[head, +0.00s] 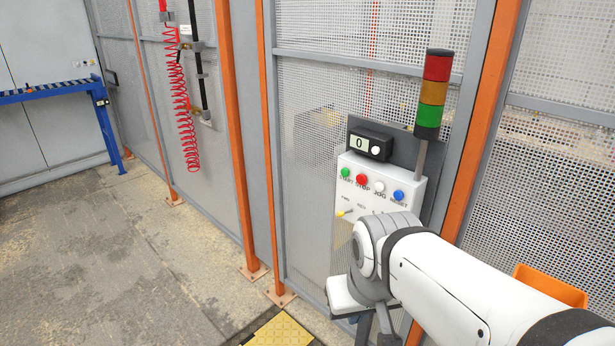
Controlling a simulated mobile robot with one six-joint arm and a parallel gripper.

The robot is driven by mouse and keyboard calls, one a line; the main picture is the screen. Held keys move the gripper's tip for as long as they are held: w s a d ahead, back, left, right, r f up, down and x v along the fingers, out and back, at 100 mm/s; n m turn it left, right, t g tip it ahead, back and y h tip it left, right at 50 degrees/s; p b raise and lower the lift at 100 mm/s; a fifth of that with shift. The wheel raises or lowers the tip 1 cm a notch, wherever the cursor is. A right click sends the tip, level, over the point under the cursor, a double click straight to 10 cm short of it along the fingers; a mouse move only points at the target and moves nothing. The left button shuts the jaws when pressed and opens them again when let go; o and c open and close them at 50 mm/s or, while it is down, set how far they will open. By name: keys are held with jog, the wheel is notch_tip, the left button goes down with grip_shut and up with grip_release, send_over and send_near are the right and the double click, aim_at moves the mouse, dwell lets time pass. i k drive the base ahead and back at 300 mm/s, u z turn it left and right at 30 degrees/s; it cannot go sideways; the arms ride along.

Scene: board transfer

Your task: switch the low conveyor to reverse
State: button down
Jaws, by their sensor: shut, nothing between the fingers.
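A white control box (350,185) hangs on the mesh fence right of centre. Its top row has green START, red STOP, white JOG and blue RESET buttons. Below them, a small yellow selector (344,212) sits near labels that look like FWD and REV; its exact setting is too small to tell. My arm covers the lower right of the box. My gripper (375,332) is below the box at the bottom edge, partly cut off, shut and empty, apart from the selector. A blue roller conveyor (50,90) stands at the far left.
A red, amber and green stack light (434,92) and a display (370,143) reading 0 are above the box. Orange posts (240,150) frame the fence. A yellow floor plate (283,330) lies below. An orange bin (548,285) is behind my arm. The left floor is clear.

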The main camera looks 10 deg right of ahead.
aim_at(340, 213)
jog(key=z, duration=0.35)
jog(key=i, duration=1)
jog(key=z, duration=0.2)
